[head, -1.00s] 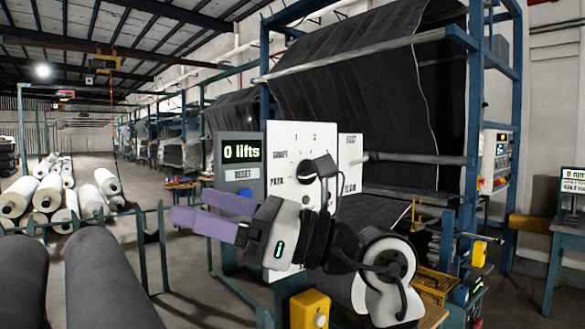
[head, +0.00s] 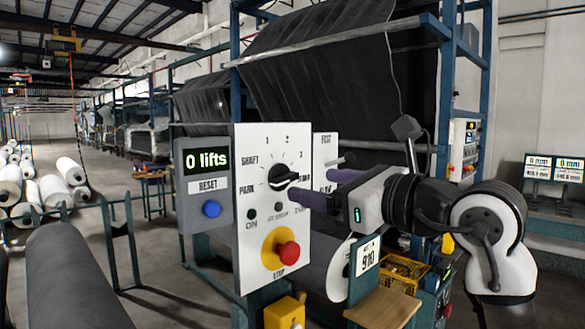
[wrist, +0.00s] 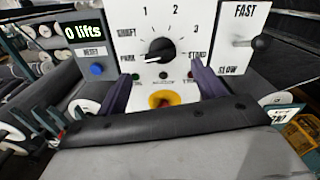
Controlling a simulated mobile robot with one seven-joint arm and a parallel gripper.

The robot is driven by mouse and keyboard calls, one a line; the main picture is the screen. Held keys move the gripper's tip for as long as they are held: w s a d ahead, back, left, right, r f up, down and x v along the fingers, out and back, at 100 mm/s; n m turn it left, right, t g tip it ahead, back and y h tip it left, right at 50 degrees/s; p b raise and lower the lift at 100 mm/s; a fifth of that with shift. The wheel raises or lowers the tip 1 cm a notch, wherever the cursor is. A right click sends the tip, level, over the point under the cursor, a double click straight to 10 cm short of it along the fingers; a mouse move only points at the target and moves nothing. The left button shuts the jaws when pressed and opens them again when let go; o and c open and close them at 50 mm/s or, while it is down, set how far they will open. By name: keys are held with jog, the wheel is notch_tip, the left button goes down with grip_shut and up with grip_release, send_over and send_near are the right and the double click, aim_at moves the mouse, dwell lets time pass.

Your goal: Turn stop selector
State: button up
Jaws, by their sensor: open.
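The selector is a black knob (head: 281,174) on a white panel (head: 250,215) marked with 1, 2, 3, SHAFT and PARK. It also shows in the wrist view (wrist: 159,50), where its pointer appears to aim left towards PARK. My gripper (head: 300,194) has purple fingers and comes to the panel from the right in the head view. In the wrist view my gripper (wrist: 161,75) is open and empty, its fingertips apart to the lower left and lower right of the knob. I cannot tell how near they are to the panel.
A red stop button (head: 288,254) on a yellow disc sits below the knob. A grey box with a "0 lifts" display (head: 207,160) and blue button (head: 211,209) is on the left. A FAST/SLOW lever (wrist: 260,43) is on the right. A dark roll (head: 70,280) lies front left.

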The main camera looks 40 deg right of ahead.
aim_at(289, 179)
jog(key=w, duration=0.2)
jog(key=w+p, duration=0.1)
jog(key=w, duration=0.1)
jog(key=w+p, duration=0.1)
jog(key=w, duration=0.1)
jog(key=shift+w+a, duration=0.25)
jog(key=shift+w, duration=0.05)
jog(key=c, duration=1)
